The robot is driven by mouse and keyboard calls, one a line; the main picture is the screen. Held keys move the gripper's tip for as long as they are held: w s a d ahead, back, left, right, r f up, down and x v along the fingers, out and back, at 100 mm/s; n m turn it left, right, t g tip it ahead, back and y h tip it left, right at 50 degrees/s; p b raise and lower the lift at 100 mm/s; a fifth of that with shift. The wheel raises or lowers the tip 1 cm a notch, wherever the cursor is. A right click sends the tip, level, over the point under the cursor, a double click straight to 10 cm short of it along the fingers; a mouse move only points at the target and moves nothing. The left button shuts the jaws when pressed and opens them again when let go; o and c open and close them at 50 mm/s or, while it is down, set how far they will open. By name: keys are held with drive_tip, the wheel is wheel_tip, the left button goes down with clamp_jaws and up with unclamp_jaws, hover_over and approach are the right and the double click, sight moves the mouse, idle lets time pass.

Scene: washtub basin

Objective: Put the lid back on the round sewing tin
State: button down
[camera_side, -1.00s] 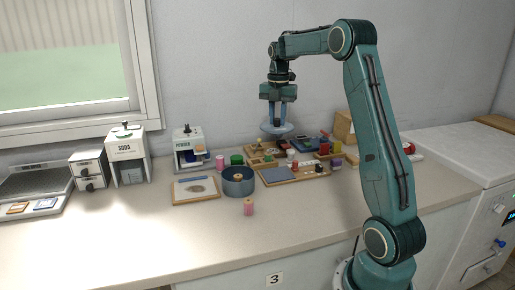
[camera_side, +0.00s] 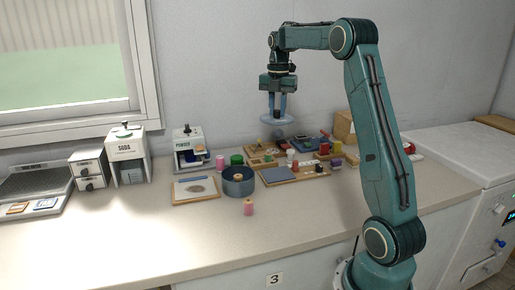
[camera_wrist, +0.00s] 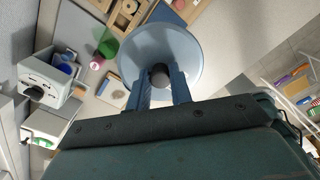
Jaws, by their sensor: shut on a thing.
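My gripper (camera_side: 277,112) is shut on the lid (camera_side: 288,118), a pale blue disc held by its knob. In the side view the lid hangs level above the back of the counter, behind and to the right of the tin. In the wrist view my gripper (camera_wrist: 163,88) closes on the dark knob in the middle of the lid (camera_wrist: 185,48). The round sewing tin (camera_side: 238,187) is blue-grey and stands open on the counter, with a spool inside it. The tin cannot be made out in the wrist view, where the lid hides much of the counter.
A pink spool (camera_side: 248,207) stands in front of the tin. A board with a picture (camera_side: 195,190) lies left of it; a wooden tray (camera_side: 293,173) lies right. Powder (camera_side: 190,150) and soda (camera_side: 126,155) dispensers stand behind. The front counter is clear.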

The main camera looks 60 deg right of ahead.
drive_tip(key=w+a+f, duration=0.8)
drive_tip(key=a, duration=0.4)
drive_tip(key=shift+f, duration=0.15)
drive_tip(key=shift+f, duration=0.1)
drive_tip(key=shift+f, duration=3.05)
drive_tip(key=shift+f, duration=0.2)
drive_tip(key=c, duration=0.7)
unclamp_jaws()
drive_tip(key=shift+r, duration=0.2)
